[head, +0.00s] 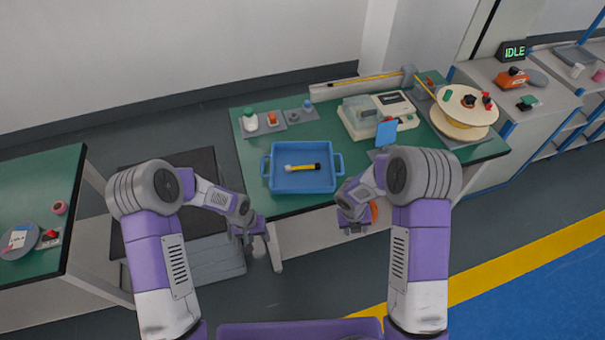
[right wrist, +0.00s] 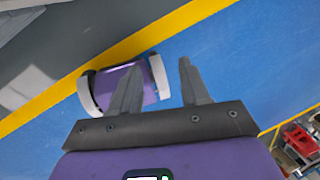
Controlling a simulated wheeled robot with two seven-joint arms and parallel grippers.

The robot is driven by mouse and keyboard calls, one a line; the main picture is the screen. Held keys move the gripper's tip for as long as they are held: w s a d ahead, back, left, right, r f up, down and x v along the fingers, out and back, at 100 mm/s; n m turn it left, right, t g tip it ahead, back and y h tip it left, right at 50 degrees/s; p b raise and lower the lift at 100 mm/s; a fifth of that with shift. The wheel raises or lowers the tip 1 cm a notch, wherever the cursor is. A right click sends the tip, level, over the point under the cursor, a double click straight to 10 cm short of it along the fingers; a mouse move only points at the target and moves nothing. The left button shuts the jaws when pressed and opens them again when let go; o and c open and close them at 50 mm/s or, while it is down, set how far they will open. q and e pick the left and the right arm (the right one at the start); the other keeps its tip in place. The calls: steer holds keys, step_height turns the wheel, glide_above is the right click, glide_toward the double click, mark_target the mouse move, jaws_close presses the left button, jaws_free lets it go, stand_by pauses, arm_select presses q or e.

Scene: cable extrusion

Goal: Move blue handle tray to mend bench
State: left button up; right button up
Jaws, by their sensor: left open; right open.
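The blue tray (head: 290,184) with a handle on its left and right sides stands on the green-topped bench (head: 310,135), near its front edge. A short yellow and black piece (head: 302,168) lies inside it. My left gripper (head: 250,238) is open and empty, in front of the bench and below the tray's left side. My right gripper (head: 352,225) is in front of the bench, right of the tray. In the right wrist view it (right wrist: 160,80) is open with nothing between its fingers. Neither gripper touches the tray. Which bench is the mend bench cannot be told.
A second green-topped bench (head: 50,185) at the left holds a grey disc, a red button and a pink roll. Behind the tray stand small fittings (head: 270,120), a cream machine (head: 375,112) and a cable spool (head: 465,108).

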steer(key=v, duration=0.9)
steer(key=shift+w+r, duration=0.3)
steer(key=shift+w, duration=0.05)
